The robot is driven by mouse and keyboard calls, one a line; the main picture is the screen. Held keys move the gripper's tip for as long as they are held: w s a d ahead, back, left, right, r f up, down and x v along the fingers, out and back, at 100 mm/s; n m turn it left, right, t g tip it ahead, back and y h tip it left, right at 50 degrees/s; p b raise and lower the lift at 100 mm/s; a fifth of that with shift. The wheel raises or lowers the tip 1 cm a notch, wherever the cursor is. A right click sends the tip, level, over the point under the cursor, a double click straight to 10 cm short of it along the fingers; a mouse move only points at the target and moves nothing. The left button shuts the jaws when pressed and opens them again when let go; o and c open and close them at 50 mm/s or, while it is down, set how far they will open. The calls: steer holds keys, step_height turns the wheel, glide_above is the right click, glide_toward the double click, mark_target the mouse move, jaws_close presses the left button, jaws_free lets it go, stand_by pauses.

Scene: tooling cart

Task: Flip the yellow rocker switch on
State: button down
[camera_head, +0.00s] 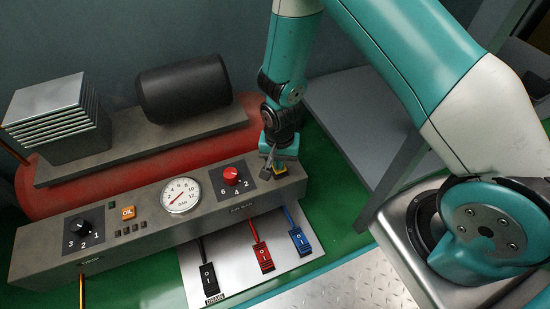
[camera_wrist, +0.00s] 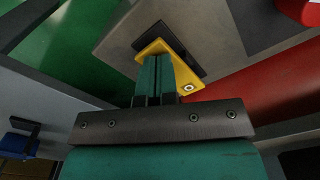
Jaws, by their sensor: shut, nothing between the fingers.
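The yellow rocker switch (camera_head: 281,171) sits in a black plate on the top right end of the grey control panel (camera_head: 150,249). In the wrist view the yellow rocker (camera_wrist: 187,78) is close in front of the fingers, on the grey surface, partly covered by them. My gripper (camera_head: 271,163) points down at the switch. Its two teal fingers (camera_wrist: 153,68) are shut together and empty. The fingertips overlap the yellow rocker in the picture; I cannot tell whether they touch it. The rocker's on or off position is not clear.
A red knob (camera_head: 231,175), a round gauge (camera_head: 181,194), an orange button (camera_head: 128,212) and a black knob (camera_head: 84,228) are on the panel. Black (camera_head: 209,281), red (camera_head: 262,256) and blue (camera_head: 299,240) rocker switches lie in front.

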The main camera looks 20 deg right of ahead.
step_height(320, 180, up, 7)
steer(key=p, duration=0.7)
stand_by(0.6)
steer(key=s+a+r+n+y, duration=0.1)
steer(key=s+a+r+n, duration=0.15)
steer(key=r, duration=0.65)
steer(key=s+a+r+n+y, duration=0.1)
steer(key=s+r+n, duration=0.2)
steer(key=r, duration=0.6)
steer(key=s+a+r+n+y, duration=0.1)
steer(key=s+r+n, duration=0.2)
steer(key=r, duration=0.7)
steer(key=s+r+n+y, duration=0.1)
steer(key=s+r+n, duration=0.5)
steer(key=s, duration=0.4)
step_height(320, 180, up, 38)
steer(key=m+p, duration=0.1)
steer(key=p, duration=3.6)
steer(key=shift+p, duration=0.3)
